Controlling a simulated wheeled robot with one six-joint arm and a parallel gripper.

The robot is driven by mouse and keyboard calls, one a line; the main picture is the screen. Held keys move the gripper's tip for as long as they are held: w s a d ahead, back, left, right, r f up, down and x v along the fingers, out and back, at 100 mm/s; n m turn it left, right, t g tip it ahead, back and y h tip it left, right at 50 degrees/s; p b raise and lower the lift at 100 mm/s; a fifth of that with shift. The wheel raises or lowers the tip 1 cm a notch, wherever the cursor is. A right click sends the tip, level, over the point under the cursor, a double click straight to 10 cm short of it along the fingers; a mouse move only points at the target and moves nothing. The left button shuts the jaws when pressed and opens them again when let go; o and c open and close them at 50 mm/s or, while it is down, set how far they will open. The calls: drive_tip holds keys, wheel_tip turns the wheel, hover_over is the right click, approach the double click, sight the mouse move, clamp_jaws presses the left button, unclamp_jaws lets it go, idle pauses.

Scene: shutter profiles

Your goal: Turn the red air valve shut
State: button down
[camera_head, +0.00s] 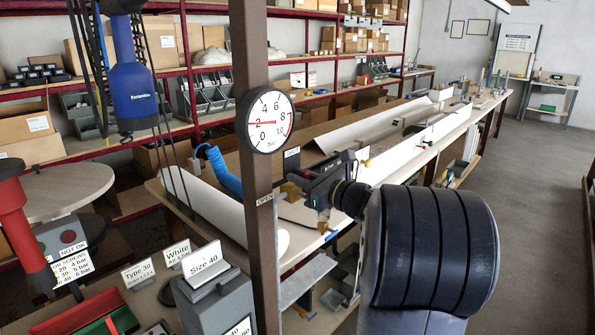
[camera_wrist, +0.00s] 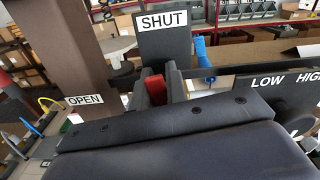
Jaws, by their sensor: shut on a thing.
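The red valve handle (camera_wrist: 155,90) shows in the wrist view between the two dark fingers of my gripper (camera_wrist: 160,82), which is shut on it. The handle is just below the SHUT sign (camera_wrist: 164,21); the OPEN sign (camera_wrist: 85,100) is to the lower left on the brown post. In the head view my gripper (camera_head: 299,178) is just right of the post, at a brass-coloured fitting (camera_head: 290,192). The red handle cannot be made out there. The round pressure gauge (camera_head: 265,122) on the post has its needle near 2.
The brown post (camera_head: 259,220) stands close to my gripper. A LOW/HIGH panel (camera_wrist: 272,92) is at the right in the wrist view. A long workbench (camera_head: 400,150) with white profiles runs behind. A blue tool (camera_head: 132,85) hangs at left. The floor at right (camera_head: 540,200) is clear.

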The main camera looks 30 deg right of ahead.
drive_tip(key=shift+w+d+m+p, duration=0.15)
drive_tip(key=shift+d+m+p, duration=0.25)
drive_tip(key=shift+m+p, duration=0.4)
drive_tip(key=c, duration=1.4)
unclamp_jaws()
drive_tip(key=b+v, duration=0.2)
drive_tip(key=v, duration=0.8)
drive_tip(key=shift+s+d+b, duration=0.2)
drive_tip(key=shift+s+b, duration=0.15)
drive_tip(key=shift+b, duration=0.05)
